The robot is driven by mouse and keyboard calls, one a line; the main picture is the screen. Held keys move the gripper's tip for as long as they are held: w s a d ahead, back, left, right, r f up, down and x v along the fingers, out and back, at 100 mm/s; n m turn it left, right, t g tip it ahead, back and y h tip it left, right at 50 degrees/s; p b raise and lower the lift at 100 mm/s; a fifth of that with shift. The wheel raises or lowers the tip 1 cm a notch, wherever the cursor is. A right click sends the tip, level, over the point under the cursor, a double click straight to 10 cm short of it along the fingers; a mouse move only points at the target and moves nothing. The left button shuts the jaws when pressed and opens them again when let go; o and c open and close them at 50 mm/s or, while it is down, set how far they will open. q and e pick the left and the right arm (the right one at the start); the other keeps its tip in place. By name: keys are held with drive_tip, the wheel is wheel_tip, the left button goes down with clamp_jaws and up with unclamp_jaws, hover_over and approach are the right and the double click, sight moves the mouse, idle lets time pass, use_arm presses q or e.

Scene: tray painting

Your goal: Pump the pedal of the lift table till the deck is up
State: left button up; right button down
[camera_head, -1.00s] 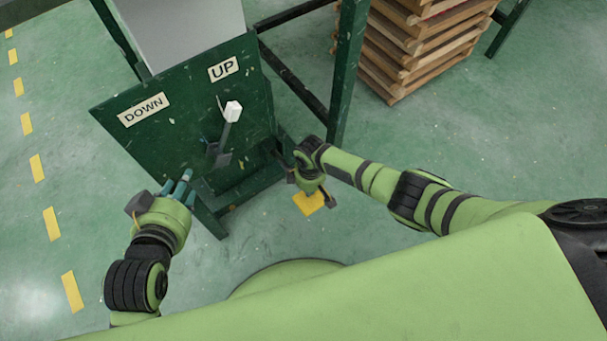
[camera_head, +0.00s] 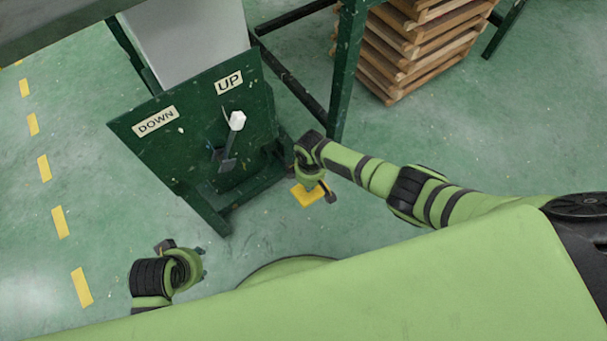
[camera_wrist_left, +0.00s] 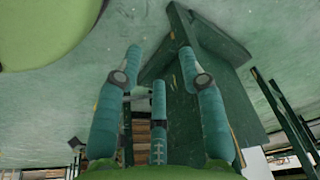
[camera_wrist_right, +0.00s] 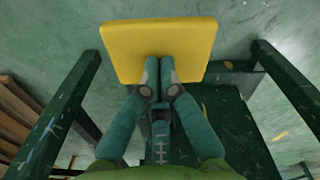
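The yellow pedal (camera_head: 306,195) sits low beside the green lift table base, right of its panel. My right gripper (camera_head: 320,190) is at the pedal. In the right wrist view its fingertips (camera_wrist_right: 159,78) are together and overlap the pedal's near edge (camera_wrist_right: 158,40); whether they press on it I cannot tell. My left gripper (camera_head: 198,262) is below and left of the panel, off it. Its fingers (camera_wrist_left: 164,65) are apart and empty. A grey slab (camera_head: 50,25), which looks like the deck, crosses the head view's top left corner.
The green panel (camera_head: 195,140) carries DOWN and UP labels and a lever with a white knob (camera_head: 237,120), leaning toward UP. Green frame legs (camera_head: 347,70) stand behind. Stacked wooden pallets (camera_head: 410,55) are at the upper right. The floor at left is clear.

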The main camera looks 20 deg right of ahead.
wheel_tip(320, 180, up, 2)
drive_tip(key=shift+r+p, duration=0.1)
drive_tip(key=shift+p, duration=0.8)
use_arm(q)
wheel_tip(320, 180, down, 5)
use_arm(e)
wheel_tip(320, 180, up, 5)
drive_tip(key=p, duration=0.5)
use_arm(q)
drive_tip(key=v, duration=0.5)
drive_tip(key=shift+w+d+r, duration=0.1)
drive_tip(key=shift+w+r, duration=0.1)
drive_tip(key=shift+w, duration=0.2)
